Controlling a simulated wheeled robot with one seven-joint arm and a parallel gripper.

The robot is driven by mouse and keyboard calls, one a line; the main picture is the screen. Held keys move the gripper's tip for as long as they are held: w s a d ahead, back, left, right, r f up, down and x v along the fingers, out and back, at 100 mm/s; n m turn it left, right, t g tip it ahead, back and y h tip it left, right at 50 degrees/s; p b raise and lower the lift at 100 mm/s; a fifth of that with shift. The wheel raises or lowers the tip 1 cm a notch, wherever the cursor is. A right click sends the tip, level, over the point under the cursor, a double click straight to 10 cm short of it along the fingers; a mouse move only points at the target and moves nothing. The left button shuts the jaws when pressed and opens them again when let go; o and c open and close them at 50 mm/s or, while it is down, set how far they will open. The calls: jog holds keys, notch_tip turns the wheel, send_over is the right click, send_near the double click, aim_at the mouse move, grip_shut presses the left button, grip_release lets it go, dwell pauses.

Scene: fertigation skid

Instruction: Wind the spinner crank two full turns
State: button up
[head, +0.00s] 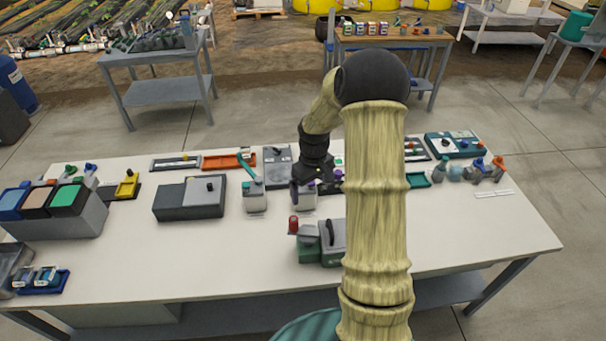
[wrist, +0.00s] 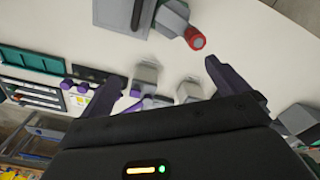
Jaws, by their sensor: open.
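The likely spinner crank is a green and grey unit (head: 318,246) with a dark curved part on top. Its upright red grip (head: 293,224) stands at the unit's left end. My gripper (head: 314,192) is over the table behind the unit, close to a grey container with purple parts. My arm hides the unit's right side.
A grey container with a green lever (head: 255,198) stands left of my gripper. A dark grey box (head: 190,198) is farther left. Coloured bins (head: 62,212) stand at the left end. Small bottles (head: 477,172) stand at the right.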

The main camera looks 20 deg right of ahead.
notch_tip(320, 180, up, 7)
jog(key=w+a+b, duration=0.1)
jog(key=a, duration=0.1)
jog(key=shift+a+f, duration=0.2)
jog(key=shift+a, duration=0.2)
jog(key=shift+w, duration=0.1)
jog(key=s+a+r+m+t, duration=0.1)
jog(key=s+a, duration=0.3)
jog(key=s, duration=0.5)
jog(key=s+a+r+m+t, duration=0.1)
jog(key=s+a, duration=0.4)
jog(key=s, duration=0.5)
jog(key=shift+s+a+r+m, duration=0.25)
jog(key=shift+s+a+m, duration=0.05)
jog(key=shift+m, duration=0.2)
